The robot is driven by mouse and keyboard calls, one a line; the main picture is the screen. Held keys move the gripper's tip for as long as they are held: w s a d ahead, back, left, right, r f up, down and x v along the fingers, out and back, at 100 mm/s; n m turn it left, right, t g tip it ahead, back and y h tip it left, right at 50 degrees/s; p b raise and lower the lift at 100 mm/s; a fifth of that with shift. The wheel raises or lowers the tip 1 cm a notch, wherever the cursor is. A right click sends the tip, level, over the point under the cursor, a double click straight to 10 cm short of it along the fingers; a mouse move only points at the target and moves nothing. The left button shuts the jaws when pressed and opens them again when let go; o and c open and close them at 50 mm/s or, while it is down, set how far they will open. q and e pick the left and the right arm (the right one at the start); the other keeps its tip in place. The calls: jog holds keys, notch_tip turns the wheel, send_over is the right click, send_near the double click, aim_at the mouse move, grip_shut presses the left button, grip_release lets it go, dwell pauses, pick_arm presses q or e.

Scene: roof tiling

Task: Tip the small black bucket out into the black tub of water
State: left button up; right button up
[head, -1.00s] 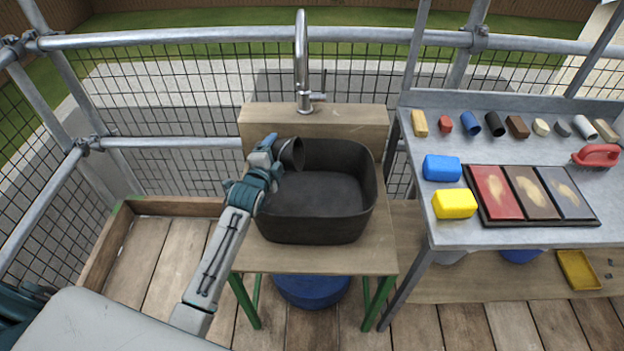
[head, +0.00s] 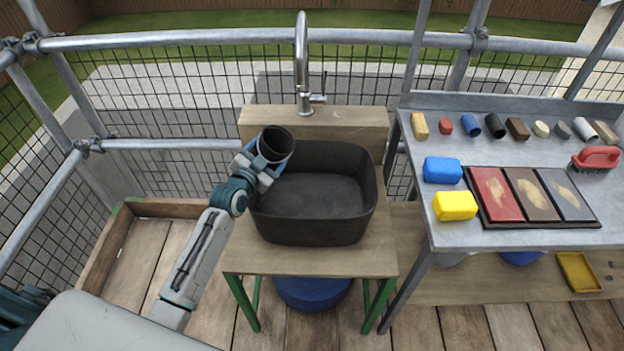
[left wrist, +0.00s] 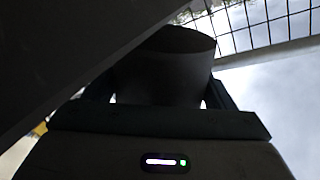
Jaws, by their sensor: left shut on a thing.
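The small black bucket (head: 275,143) is held by my left gripper (head: 262,166) at the left back corner of the black tub (head: 313,225). Its open mouth faces up and towards the head camera, and I see no contents in it. My left gripper is shut on the bucket. The bucket also shows dark between the fingers in the left wrist view (left wrist: 165,68). The tub stands on a wooden stand; its inside looks dark, and I cannot make out a water surface. My right gripper is not in view.
A chrome tap (head: 303,65) rises behind the tub. At the right, a grey table (head: 440,125) holds a blue sponge (head: 442,169), a yellow sponge (head: 455,206), a red-handled brush (head: 596,158) and a tray of coloured panels (head: 531,194). Metal scaffold rails surround the place.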

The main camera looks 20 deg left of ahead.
aim_at(260, 138)
pick_arm(q)
jog(key=shift+a+f+b, duration=0.15)
jog(key=shift+f+b, duration=0.35)
jog(key=shift+f, duration=0.4)
jog(key=r+n+p, duration=0.1)
jog(key=r+p, duration=0.1)
jog(key=r, duration=0.1)
jog(key=shift+a+r, duration=0.1)
jog(key=shift+a, duration=0.1)
jog(key=r+p, duration=0.1)
jog(key=r+n+p, duration=0.1)
jog(key=a+r+n+p, duration=0.1)
jog(key=r, duration=0.1)
jog(key=shift+s+t, duration=0.1)
jog(key=shift+t, duration=0.2)
jog(key=shift+a+r+n, duration=0.15)
jog(key=shift+r+n, duration=0.15)
jog(key=shift+n, duration=0.1)
jog(key=shift+a+f+n, duration=0.1)
jog(key=shift+n, duration=0.3)
jog(key=shift+a+r+n+t, duration=0.1)
jog(key=shift+r+n+t, duration=0.15)
jog(key=shift+n, duration=0.35)
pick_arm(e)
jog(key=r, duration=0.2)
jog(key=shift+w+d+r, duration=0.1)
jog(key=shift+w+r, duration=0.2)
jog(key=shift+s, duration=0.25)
